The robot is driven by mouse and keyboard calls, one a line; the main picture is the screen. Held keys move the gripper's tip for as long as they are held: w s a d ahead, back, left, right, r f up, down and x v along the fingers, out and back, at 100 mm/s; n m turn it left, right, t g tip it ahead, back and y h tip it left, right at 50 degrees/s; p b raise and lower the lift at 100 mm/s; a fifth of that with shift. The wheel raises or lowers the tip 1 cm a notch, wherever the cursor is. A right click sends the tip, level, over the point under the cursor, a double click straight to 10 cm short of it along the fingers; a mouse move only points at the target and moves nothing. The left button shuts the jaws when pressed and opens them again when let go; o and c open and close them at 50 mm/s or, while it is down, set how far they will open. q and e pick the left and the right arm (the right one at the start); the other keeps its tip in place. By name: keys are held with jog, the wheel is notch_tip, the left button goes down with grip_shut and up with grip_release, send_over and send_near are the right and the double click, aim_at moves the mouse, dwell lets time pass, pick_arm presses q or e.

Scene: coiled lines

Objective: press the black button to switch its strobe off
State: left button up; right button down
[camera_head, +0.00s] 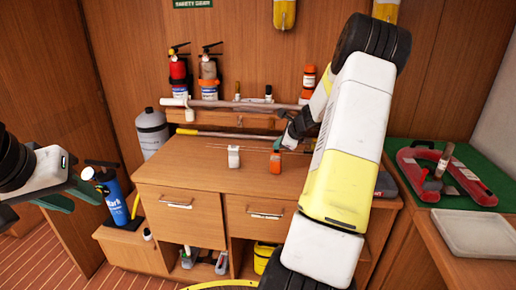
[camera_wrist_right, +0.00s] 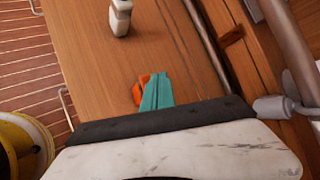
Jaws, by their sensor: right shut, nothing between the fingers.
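A small orange device (camera_head: 275,162) with a darker top stands on the wooden desk top; it also shows in the right wrist view (camera_wrist_right: 138,90), partly hidden by my fingers. A small white device (camera_head: 234,157) stands to its left, and shows in the right wrist view (camera_wrist_right: 120,17). I cannot make out a black button or a lit strobe on either. My right gripper (camera_head: 287,138) is shut and empty, its teal fingertips (camera_wrist_right: 157,92) close to the orange device; I cannot tell whether they touch. My left gripper (camera_head: 75,192) is open and empty, left of the desk.
A rail with wooden rods (camera_head: 225,133) and a shelf run behind the desk. Fire extinguishers (camera_head: 178,72) hang on the back wall. A grey cylinder (camera_head: 152,132) and a blue extinguisher (camera_head: 112,195) stand left. A red tool (camera_head: 425,170) lies on a green mat at right.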

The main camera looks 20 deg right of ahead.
aim_at(278, 153)
jog(key=shift+f, duration=0.2)
dwell(0.5)
jog(key=shift+r, duration=0.7)
jog(key=shift+r, duration=3)
